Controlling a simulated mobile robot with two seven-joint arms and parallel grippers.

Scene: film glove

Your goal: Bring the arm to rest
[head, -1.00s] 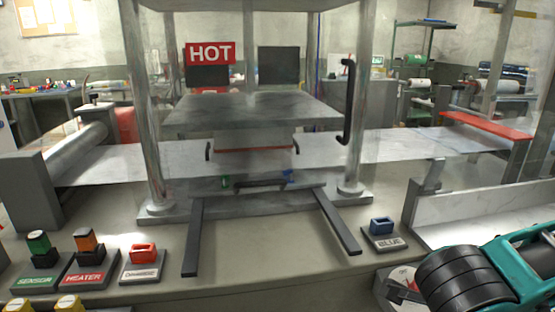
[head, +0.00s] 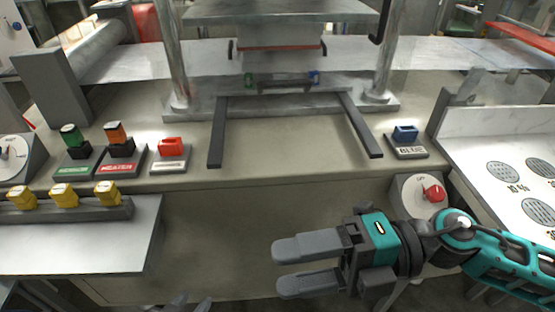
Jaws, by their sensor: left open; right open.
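My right gripper (head: 278,268) comes in from the right on a teal and black arm. Its two grey fingers point left, apart and empty, in front of the bench's front face. The tips of my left gripper (head: 191,302) just show at the bottom edge, apart, with nothing seen between them. The rest of the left arm is out of view. Neither gripper appears to touch anything.
The press (head: 275,12) stands on the bench with two dark rails (head: 361,125) toward me. Red (head: 171,147) and blue (head: 405,133) blocks sit on labelled stands. A dial with a red knob (head: 433,193) is close to my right arm. Yellow blocks (head: 64,195) line the left shelf (head: 80,245).

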